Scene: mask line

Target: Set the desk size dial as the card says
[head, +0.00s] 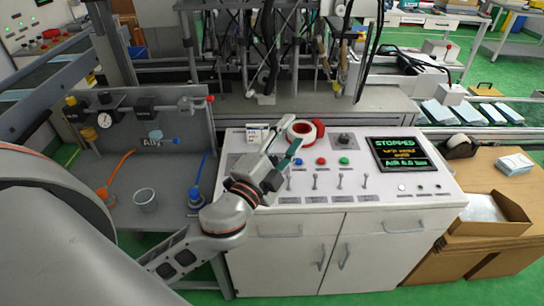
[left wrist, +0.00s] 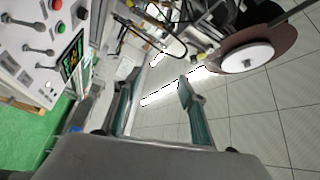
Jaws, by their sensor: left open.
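The desk (head: 330,222) is a white cabinet with a sloped control panel. A dark round dial (head: 344,140) sits near the panel's back edge; a dark knob, likely the same one, shows in the left wrist view (left wrist: 82,12). Its setting is too small to read. A small white card-like item (head: 257,135) with coloured print stands at the panel's back left, partly behind my gripper; its text is unreadable. My left gripper (head: 289,138) is open and empty above the panel's left part, left of the dial. Its spread fingers show in the left wrist view (left wrist: 157,85). My right gripper is not in view.
Blue, red (head: 321,161) and green buttons and several upright levers (head: 339,180) stand on the panel. The screen (head: 403,154) reads STOPPED. A cardboard box (head: 490,229) is at right.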

